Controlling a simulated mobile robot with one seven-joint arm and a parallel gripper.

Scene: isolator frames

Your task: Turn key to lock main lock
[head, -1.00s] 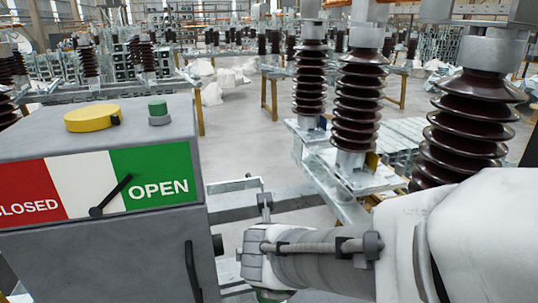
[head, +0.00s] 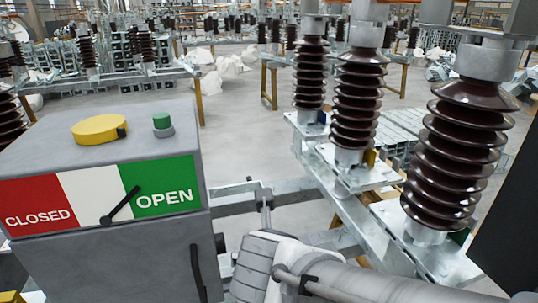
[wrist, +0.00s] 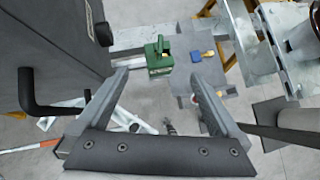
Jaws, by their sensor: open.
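In the wrist view, a small green block with a raised green piece on top (wrist: 158,57) stands beyond my fingertips, between their lines. It looks like the lock with its key, but it is too small to tell for sure. My gripper (wrist: 158,77) is open and empty, its two fingers reaching toward the green block on either side. I cannot tell whether they touch it. A smaller blue and yellow piece (wrist: 202,55) lies to the right of the block. In the head view my gripper is hidden; only my arm shows at the bottom.
A grey control box (head: 110,260) with a CLOSED/OPEN plate stands left; its pointer (head: 120,206) lies toward OPEN. Its black handle (wrist: 45,105) is close to my left finger. Brown ribbed insulators (head: 460,150) stand on metal frames at right. Open floor lies behind.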

